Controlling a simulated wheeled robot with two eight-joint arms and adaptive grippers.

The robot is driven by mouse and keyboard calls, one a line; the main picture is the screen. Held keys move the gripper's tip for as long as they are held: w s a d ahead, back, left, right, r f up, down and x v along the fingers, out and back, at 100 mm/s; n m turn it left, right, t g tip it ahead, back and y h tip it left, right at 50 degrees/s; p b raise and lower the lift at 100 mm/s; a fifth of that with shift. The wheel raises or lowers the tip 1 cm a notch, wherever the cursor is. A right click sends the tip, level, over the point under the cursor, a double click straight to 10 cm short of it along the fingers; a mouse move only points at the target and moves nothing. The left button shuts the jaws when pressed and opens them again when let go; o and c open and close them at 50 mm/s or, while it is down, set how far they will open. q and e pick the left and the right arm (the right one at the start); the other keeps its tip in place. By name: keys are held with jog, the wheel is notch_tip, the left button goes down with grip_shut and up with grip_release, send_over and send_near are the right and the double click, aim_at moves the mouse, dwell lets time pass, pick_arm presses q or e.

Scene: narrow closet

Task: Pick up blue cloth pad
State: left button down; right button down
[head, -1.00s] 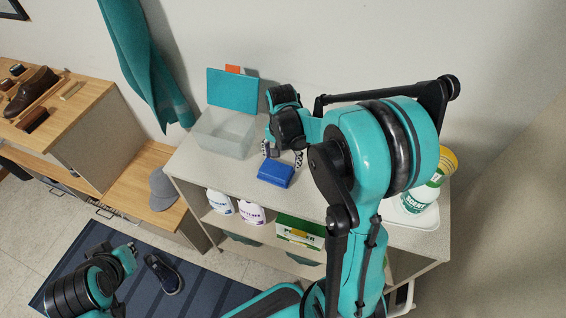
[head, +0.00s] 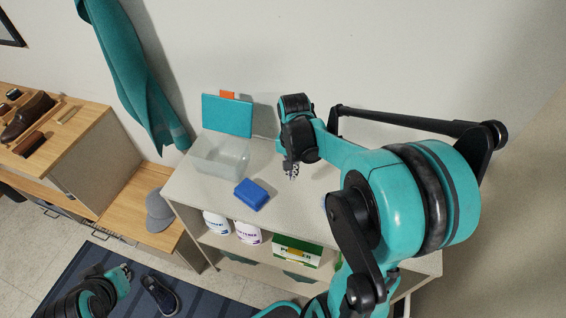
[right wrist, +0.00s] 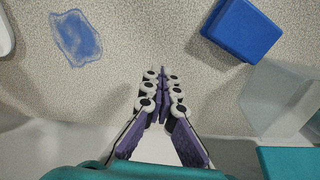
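The blue cloth pad (head: 252,194) is a thick blue block lying on the pale shelf top (head: 205,187). It also shows at the upper right of the right wrist view (right wrist: 243,30). My right gripper (head: 290,169) is above the shelf top, to the right of the pad and apart from it. In the right wrist view its purple fingers (right wrist: 160,74) come together at the tips with nothing between them. My left gripper (head: 123,276) is low at the left over the floor rug, far from the pad; its finger opening is too small to read.
A clear bin (head: 221,155) and an upright teal panel (head: 227,115) stand behind the pad. A blue smear (right wrist: 76,37) marks the surface in the right wrist view. Bottles (head: 247,232) and a green box (head: 297,250) sit on the lower shelf. A wall rises behind.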

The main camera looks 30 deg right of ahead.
jog(key=s+d+r+p, duration=0.1)
jog(key=s+d+r, duration=0.3)
jog(key=s, duration=0.1)
jog(key=c, duration=2.2)
grip_release()
jog(key=shift+f, duration=0.1)
jog(key=o, duration=1.7)
jog(key=shift+o, duration=0.2)
